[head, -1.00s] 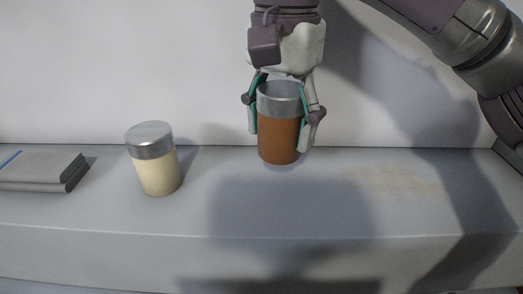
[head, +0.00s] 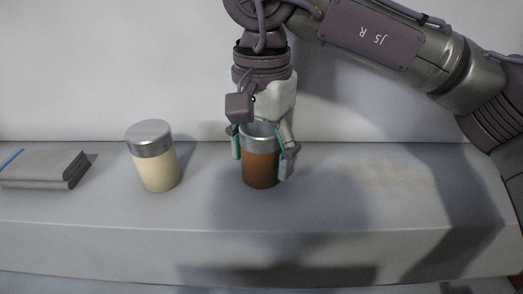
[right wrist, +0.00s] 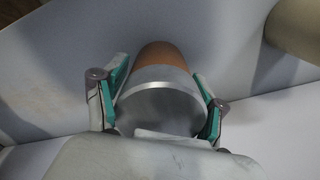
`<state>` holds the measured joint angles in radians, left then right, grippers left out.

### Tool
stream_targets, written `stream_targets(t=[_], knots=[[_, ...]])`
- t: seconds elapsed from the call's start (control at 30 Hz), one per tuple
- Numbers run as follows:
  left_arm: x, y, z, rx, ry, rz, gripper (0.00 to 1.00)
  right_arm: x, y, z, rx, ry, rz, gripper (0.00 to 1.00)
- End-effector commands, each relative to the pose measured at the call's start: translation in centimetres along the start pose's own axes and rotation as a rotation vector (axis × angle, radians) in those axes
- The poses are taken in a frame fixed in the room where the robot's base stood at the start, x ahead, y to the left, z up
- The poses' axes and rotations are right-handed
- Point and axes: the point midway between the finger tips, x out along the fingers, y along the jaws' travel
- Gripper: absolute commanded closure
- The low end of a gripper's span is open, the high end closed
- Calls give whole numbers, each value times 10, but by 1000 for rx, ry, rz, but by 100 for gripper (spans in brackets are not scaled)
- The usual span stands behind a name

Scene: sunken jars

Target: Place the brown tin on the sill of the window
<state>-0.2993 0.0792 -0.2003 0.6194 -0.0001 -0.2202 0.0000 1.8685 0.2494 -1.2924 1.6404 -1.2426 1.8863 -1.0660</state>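The brown tin (head: 261,168) has a grey metal lid and stands upright between the fingers of my right gripper (head: 261,158). The fingers are shut on its two sides. In the right wrist view the tin (right wrist: 163,55) lies between the teal finger pads, its lid towards the camera. The tin is at the surface of the pale grey sill (head: 330,215); I cannot tell whether its base touches. My left gripper is not in view.
A cream jar with a metal lid (head: 158,170) stands on the sill to the left of the tin. A grey book-like block (head: 40,170) lies at the far left. The sill right of the tin is free, with a faint brownish patch (head: 400,176). A white wall rises behind.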

Motion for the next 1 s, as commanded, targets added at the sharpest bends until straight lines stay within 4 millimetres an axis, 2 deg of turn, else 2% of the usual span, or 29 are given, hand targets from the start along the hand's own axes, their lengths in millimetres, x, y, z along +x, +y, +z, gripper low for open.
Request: stream_targets(t=[0.03,0.1,0.37,0.53,0.67,0.77,0.9,1.0], knots=[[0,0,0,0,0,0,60,0,0,0,0,0,1,17],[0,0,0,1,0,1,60,0,0,0,-1,0,1,8],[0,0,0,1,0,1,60,0,0,0,-1,0,1,8],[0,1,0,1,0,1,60,-8,0,0,0,1,-1,8],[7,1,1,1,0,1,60,-29,-1,1,-1,1,-4,8],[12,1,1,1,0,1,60,-52,-1,1,1,2,-4,8],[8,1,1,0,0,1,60,-86,0,0,3,4,-2,8],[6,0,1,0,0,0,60,-103,0,0,2,4,-2,8]])
